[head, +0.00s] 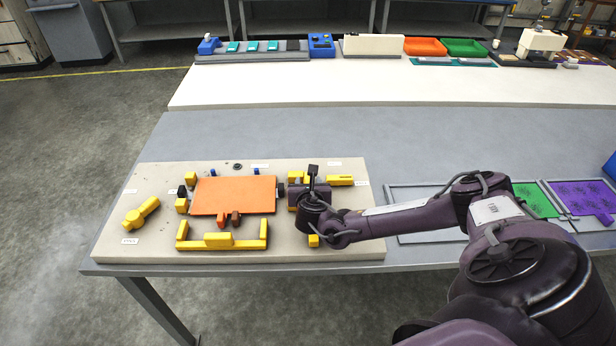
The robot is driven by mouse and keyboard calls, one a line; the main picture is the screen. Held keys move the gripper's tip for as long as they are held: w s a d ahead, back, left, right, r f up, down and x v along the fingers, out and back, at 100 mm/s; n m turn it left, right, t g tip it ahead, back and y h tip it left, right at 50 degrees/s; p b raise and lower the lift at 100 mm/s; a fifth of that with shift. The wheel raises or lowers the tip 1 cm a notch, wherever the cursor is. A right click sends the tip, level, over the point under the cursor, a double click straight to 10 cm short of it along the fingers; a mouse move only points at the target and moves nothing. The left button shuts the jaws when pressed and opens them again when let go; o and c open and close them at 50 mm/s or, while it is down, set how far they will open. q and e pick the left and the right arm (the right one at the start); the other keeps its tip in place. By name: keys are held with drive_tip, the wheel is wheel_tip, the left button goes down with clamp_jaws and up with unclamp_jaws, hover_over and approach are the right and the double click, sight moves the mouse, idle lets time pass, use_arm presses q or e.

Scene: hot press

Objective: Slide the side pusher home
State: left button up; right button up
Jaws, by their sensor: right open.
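An orange plate (236,195) lies on a beige fixture board (110,225), with yellow blocks around it. A U-shaped yellow piece (222,239) lies along its near side. A yellow piece with a knob (140,213) lies apart at the left. A slotted yellow piece (340,180) lies at the right. I cannot tell for sure which piece is the side pusher. My right gripper (289,192) is open at the plate's right side, low over the board. Its body and wrist hide part of the yellow parts there. My left gripper is out of view.
A grey table (420,130) carries the board, with clear room behind it. Green (535,199) and purple (583,200) sheets lie at the right, partly behind my arm. A white bench (350,88) with bins stands farther back.

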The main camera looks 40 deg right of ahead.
drive_tip(key=shift+x, duration=1.2)
drive_tip(key=shift+w+d+f, duration=0.1)
drive_tip(key=shift+w+f, duration=0.05)
drive_tip(key=c, duration=0.3)
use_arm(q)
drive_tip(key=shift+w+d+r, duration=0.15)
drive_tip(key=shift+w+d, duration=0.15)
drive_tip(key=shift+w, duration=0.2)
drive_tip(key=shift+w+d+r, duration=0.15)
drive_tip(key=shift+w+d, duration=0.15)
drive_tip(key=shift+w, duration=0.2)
use_arm(e)
clamp_jaws()
